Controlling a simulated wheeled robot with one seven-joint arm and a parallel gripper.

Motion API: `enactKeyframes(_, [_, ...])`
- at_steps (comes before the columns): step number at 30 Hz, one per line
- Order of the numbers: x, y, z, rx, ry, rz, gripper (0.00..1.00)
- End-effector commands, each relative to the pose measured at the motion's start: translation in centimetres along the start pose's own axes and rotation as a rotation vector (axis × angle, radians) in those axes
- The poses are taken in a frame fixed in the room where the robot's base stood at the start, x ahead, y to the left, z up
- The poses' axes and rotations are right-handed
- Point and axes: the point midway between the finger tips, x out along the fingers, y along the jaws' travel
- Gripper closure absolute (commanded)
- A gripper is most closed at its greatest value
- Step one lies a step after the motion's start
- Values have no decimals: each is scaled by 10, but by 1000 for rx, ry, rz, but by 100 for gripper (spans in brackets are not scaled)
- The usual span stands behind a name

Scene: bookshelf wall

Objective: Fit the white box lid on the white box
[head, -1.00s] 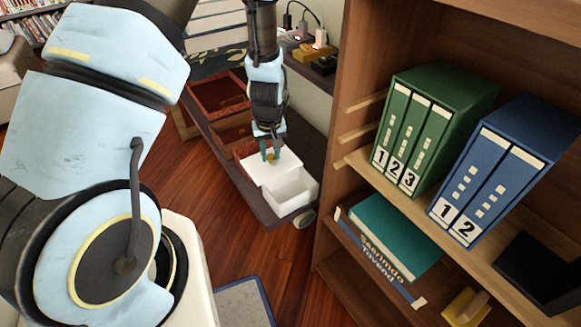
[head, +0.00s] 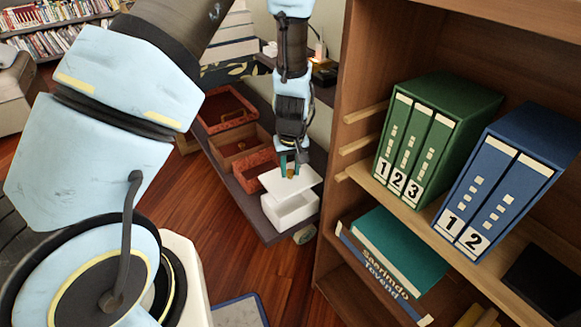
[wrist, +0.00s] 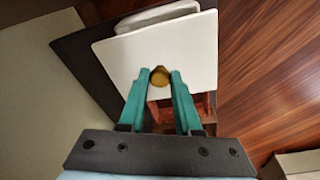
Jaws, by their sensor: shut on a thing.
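The white box lid (head: 306,176) is a flat plate with a small yellow knob (head: 290,172). My gripper (head: 289,168) is shut on that knob from above and holds the lid. The white box (head: 297,213) sits at the near end of a low dark table. In the head view the lid hangs over the box, shifted toward its far left side, with the box's front part uncovered. In the wrist view the lid (wrist: 190,52) covers most of the box; only an edge of the box (wrist: 158,16) shows beyond it. The gap between them is hard to judge.
Red-brown open trays (head: 262,166) stand right behind the box on the dark table (head: 250,208). A wooden bookshelf (head: 335,200) with green binders (head: 445,120) and blue binders (head: 530,160) rises close on the right. Wood floor (head: 190,235) is open on the left.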

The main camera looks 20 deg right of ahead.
Motion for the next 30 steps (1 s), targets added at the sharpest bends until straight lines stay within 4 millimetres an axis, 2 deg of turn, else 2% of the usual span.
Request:
enactKeyframes(9, [32,0,5,1,0,0,100])
enactKeyframes(15, [47,0,7,1,0,1,100])
enactKeyframes(30, [51,-1,8,1,0,1,100])
